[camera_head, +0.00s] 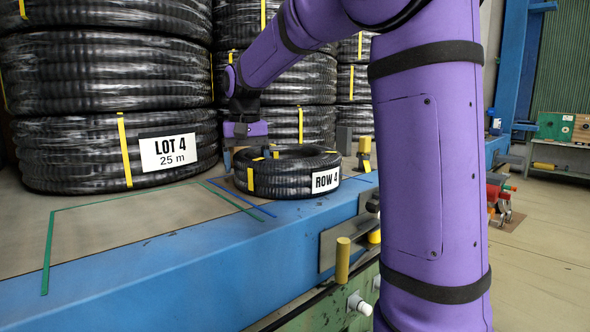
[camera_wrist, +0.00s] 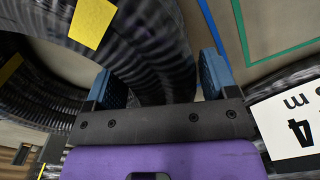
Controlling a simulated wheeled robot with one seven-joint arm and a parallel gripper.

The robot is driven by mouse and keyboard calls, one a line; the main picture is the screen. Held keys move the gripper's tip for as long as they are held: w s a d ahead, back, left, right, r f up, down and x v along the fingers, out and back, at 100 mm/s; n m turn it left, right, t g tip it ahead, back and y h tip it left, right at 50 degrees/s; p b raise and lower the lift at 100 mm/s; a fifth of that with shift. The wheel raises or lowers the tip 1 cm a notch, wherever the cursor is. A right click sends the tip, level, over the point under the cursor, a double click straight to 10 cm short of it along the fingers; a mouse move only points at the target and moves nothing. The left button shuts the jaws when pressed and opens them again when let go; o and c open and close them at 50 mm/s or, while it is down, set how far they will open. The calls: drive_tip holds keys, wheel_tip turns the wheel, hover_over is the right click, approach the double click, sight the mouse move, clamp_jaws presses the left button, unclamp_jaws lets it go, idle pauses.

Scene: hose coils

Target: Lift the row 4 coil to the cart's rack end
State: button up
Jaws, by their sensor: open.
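The row 4 coil (camera_head: 292,177) is a small black ribbed hose ring with yellow bands and a white "ROW 4" label. It lies flat on the blue-edged bench top, near the front edge. My gripper (camera_head: 239,150) points down at the coil's left side, its fingertips partly hidden in the head view. In the wrist view my gripper (camera_wrist: 157,70) is open, with its blue fingers apart and the ring (camera_wrist: 160,50) of the coil showing between them. I cannot tell whether either finger touches it. The cart's rack end cannot be made out for certain.
Tall stacks of large black coils stand behind, the nearest labelled "LOT 4" (camera_head: 110,150) close to my gripper's left. Yellow posts (camera_head: 343,260) stand along the bench front. A green-outlined area (camera_head: 130,218) of the bench is bare. Floor (camera_head: 535,235) is open at right.

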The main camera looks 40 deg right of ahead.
drive_tip(key=c, duration=1.3)
drive_tip(key=shift+o, duration=0.2)
drive_tip(key=shift+d, duration=0.1)
drive_tip(key=shift+r, duration=0.75)
drive_tip(key=shift+r, duration=2.9)
